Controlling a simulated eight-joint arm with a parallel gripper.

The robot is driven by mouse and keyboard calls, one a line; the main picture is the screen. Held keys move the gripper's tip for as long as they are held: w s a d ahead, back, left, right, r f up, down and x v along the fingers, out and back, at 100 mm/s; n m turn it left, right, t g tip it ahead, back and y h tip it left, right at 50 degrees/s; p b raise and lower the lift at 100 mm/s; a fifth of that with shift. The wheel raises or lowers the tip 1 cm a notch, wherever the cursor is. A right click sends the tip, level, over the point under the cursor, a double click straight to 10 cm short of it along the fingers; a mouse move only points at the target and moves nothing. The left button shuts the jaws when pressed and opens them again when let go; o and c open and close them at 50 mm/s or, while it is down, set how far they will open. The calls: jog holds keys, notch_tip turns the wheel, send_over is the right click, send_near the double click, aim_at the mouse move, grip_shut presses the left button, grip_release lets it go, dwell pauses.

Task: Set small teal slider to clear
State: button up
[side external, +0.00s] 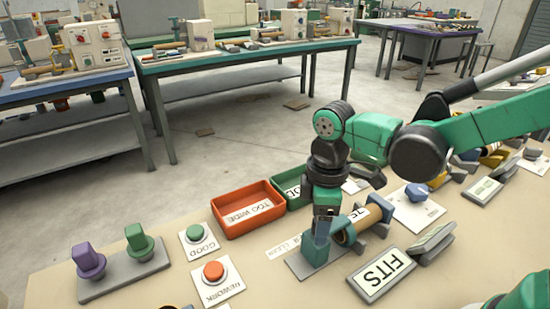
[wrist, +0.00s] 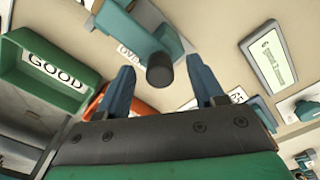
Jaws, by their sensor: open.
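The small teal slider (side external: 314,252) stands on a narrow grey plate (side external: 299,265) in the side view. A small label (side external: 284,247) lies beside the plate; its wording is too small to read surely. My gripper (side external: 323,226) points down right over the slider, its fingers overlapping the slider's top in this view. In the wrist view my gripper (wrist: 163,82) is open, with blue fingers apart. A dark round knob (wrist: 160,72) shows between them, in front of a teal body (wrist: 135,32). Whether the fingers touch anything, I cannot tell.
A tan roller (side external: 366,222) stands close right of my gripper. A FITS sign (side external: 382,275) lies in front of it. An orange TOO WIDE bin (side external: 235,219) and a green bin (side external: 293,198) stand behind. A GOOD button (side external: 196,233) and REWORK button (side external: 213,271) lie left.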

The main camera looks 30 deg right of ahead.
jog(key=shift+f, duration=0.25)
grip_shut()
dwell(1.4)
